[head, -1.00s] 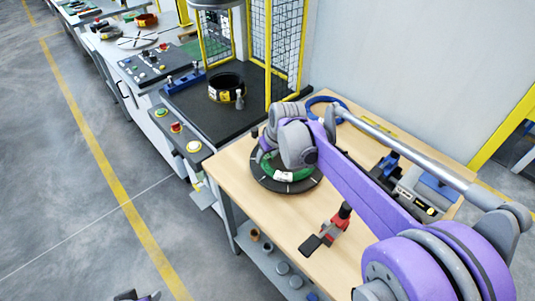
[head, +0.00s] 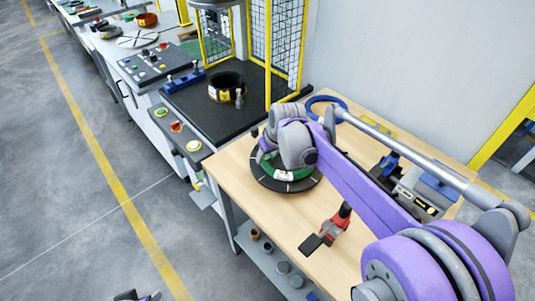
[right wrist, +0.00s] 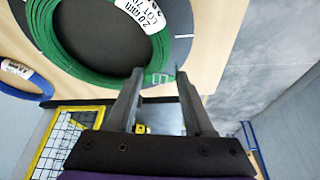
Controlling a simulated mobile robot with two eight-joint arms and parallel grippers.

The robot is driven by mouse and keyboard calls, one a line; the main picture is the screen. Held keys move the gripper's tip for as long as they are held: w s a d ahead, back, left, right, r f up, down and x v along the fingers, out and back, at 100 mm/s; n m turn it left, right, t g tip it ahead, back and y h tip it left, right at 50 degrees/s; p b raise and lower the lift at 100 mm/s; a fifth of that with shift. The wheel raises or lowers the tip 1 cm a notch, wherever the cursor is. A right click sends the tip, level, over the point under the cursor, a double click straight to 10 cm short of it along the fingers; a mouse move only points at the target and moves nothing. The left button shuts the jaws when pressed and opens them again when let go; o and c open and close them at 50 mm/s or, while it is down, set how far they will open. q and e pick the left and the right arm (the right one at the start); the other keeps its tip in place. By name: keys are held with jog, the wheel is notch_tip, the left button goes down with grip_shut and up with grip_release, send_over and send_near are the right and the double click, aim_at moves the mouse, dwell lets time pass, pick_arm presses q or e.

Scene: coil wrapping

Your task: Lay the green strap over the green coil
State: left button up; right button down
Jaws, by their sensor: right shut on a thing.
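The green coil (head: 297,173) lies on a round dark plate (head: 268,184) on the wooden table; my right arm covers part of it in the head view. In the right wrist view the green coil (right wrist: 100,77) has a white label and fills the upper left. The rest of the strap cannot be told from the coil. At the bottom edge of the head view a bit of my left gripper (head: 137,296) shows, its jaws unclear.
A red-handled tool (head: 335,222) lies in front of the plate. A blue coil (head: 318,101) is at the back, and tools lie at the table's right.

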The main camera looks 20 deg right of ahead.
aim_at(266, 164)
jog(key=shift+f+b, duration=0.9)
jog(key=shift+f, duration=0.7)
jog(key=shift+c, duration=1)
grip_release()
jog(key=v, duration=1.1)
jog(key=shift+p, duration=0.4)
jog(key=shift+f, duration=0.1)
